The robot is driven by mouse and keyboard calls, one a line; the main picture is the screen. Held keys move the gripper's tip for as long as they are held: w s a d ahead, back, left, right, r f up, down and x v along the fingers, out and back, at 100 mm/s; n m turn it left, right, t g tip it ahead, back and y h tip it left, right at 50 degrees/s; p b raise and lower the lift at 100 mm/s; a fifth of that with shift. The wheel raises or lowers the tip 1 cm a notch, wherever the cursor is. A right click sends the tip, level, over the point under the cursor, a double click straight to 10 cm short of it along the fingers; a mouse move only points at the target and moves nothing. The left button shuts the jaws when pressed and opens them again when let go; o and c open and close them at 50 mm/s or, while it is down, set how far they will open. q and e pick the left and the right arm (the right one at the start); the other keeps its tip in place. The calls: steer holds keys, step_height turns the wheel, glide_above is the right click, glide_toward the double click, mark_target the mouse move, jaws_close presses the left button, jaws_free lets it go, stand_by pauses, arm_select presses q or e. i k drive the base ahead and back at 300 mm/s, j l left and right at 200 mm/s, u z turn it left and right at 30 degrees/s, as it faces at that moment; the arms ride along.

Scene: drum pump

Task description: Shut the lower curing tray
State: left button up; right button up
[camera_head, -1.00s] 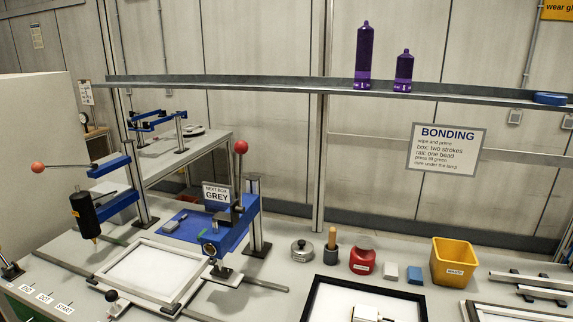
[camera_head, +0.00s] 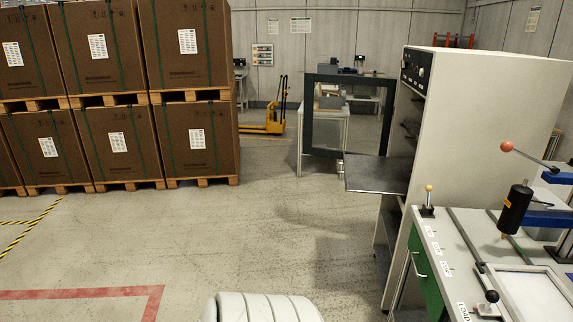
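A tall pale cabinet (camera_head: 485,95) stands right of centre, with dials on its dark front panel. Its framed door (camera_head: 346,80) stands open, swung out to the left, and I can see through it. A dark flat tray (camera_head: 376,174) sticks well out of the cabinet's front, with a small light fitting at its front left corner. Higher up, dark shelf or tray edges show inside the cabinet; they are too small to tell apart. Neither of my grippers is in view.
A workbench with a green drawer (camera_head: 430,278), a red-knobbed lever (camera_head: 507,146) and a white-bedded frame (camera_head: 534,297) stands at the right. Strapped boxes (camera_head: 105,50) on pallets fill the left. A yellow pallet truck (camera_head: 272,118) stands behind. The floor before the tray is clear.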

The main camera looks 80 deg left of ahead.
mark_target(363, 174)
steer(key=j+u, duration=0.1)
steer(key=u, duration=0.35)
steer(key=j+u, duration=0.1)
steer(key=u, duration=0.75)
steer(key=j+u, duration=0.15)
steer(key=u, duration=0.25)
steer(key=i+j, duration=0.25)
steer(key=j, duration=0.15)
steer(key=i+j+u, duration=0.1)
steer(key=i+j, duration=0.2)
steer(key=j, duration=0.15)
steer(key=i+j, duration=0.25)
steer(key=j, duration=0.15)
